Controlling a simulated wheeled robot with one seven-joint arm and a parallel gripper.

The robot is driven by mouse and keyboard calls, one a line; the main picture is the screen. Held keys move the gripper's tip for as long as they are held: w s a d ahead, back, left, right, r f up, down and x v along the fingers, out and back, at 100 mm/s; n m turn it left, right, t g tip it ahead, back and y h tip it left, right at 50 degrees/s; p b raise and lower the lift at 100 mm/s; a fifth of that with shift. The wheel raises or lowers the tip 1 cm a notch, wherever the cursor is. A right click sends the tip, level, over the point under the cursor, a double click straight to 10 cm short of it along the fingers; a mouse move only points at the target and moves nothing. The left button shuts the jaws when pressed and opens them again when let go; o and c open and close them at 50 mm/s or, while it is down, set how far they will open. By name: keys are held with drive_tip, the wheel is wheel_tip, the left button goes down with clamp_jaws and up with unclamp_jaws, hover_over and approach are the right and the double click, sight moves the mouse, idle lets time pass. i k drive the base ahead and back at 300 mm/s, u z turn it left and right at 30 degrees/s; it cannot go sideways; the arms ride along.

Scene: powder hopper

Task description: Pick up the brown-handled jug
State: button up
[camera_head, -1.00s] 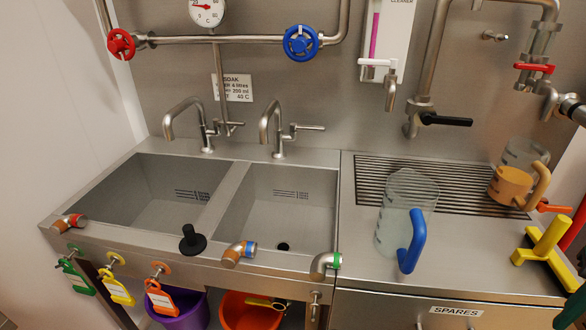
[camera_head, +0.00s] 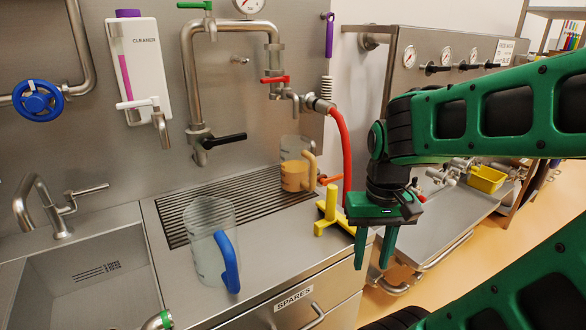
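A clear jug (camera_head: 291,177) with a tan-brown handle stands upright at the back right of the ribbed drainboard (camera_head: 185,210). Its lower part looks orange-tan. A second clear jug (camera_head: 205,258) with a blue handle stands nearer the front on the counter. My green gripper (camera_head: 373,262) points down to the right of the counter's edge, clear of both jugs. Its two fingers are apart with nothing between them. The brown-handled jug lies to its upper left in the view.
A yellow T-shaped piece (camera_head: 327,214) stands on the counter between the brown-handled jug and my gripper. A red hose (camera_head: 343,145) hangs just right of that jug. Pipes and taps (camera_head: 197,100) overhang the drainboard. A sink (camera_head: 90,280) is at left.

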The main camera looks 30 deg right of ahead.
sight(298, 166)
drive_tip(key=u, duration=1.35)
drive_tip(key=k, duration=0.85)
drive_tip(key=z, duration=1.85)
drive_tip(key=i, duration=1)
drive_tip(key=z, duration=0.05)
